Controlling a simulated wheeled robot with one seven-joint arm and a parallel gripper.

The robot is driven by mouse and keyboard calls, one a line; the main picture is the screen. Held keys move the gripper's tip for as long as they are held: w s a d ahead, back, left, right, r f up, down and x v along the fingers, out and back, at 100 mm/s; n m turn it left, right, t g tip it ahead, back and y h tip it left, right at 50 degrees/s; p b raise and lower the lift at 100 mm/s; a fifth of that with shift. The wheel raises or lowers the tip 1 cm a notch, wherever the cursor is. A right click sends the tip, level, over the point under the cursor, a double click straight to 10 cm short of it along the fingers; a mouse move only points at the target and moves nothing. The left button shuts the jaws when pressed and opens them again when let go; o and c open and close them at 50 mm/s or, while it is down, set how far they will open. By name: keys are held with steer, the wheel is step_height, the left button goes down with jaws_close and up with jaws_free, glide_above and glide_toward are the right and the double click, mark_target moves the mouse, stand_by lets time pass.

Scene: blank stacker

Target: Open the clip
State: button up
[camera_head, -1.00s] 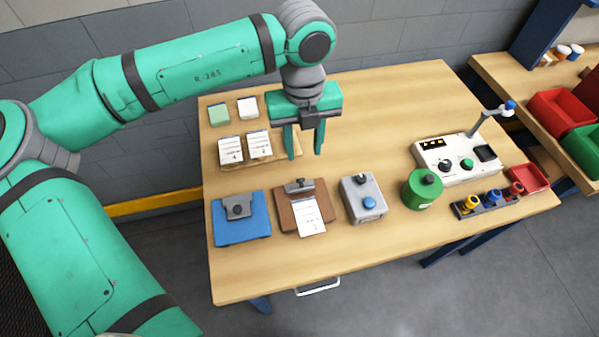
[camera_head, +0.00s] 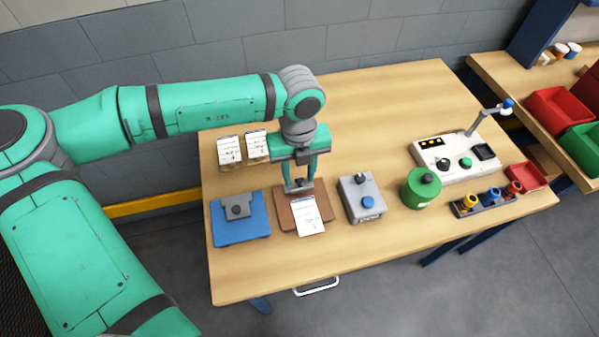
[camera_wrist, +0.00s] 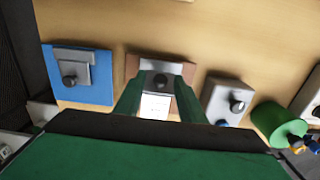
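The brown clipboard (camera_head: 325,207) lies on the table with a white sheet (camera_head: 309,216) on it. Its grey metal clip (camera_head: 299,186) sits at the board's far edge, with a dark round knob (camera_wrist: 161,80) showing in the wrist view. My gripper (camera_head: 299,180) points down at the clip. Its two green fingers are apart, one to each side of the clip, and hold nothing. I cannot tell whether the fingers touch the clip. The clip lies down on the board and looks shut.
A blue board with a grey clamp (camera_head: 240,222) is close on the left. A grey box with a blue button (camera_head: 362,198) is close on the right, then a green canister (camera_head: 421,190). Two white cards (camera_head: 230,149) stand behind. The table front is clear.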

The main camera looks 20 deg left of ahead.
jaws_close()
steer(key=shift+w, duration=0.1)
steer(key=g, duration=0.1)
steer(key=w+g+h, duration=0.1)
steer(key=a+g+h, duration=0.1)
steer(key=shift+w+f, duration=0.25)
steer(key=shift+w, duration=0.1)
steer(key=shift+w+a+f+g+h, duration=0.15)
steer(key=shift+w+a+g+h, duration=0.2)
steer(key=shift+g, duration=0.25)
steer(key=shift+w+a+f+g+h, duration=0.15)
steer(key=shift+w+g+h, duration=0.1)
steer(key=shift+g+h, duration=0.3)
steer(key=shift+w+a+f+g+h, duration=0.2)
steer(key=shift+w+f+g+h, duration=0.2)
steer(key=shift+g, duration=0.55)
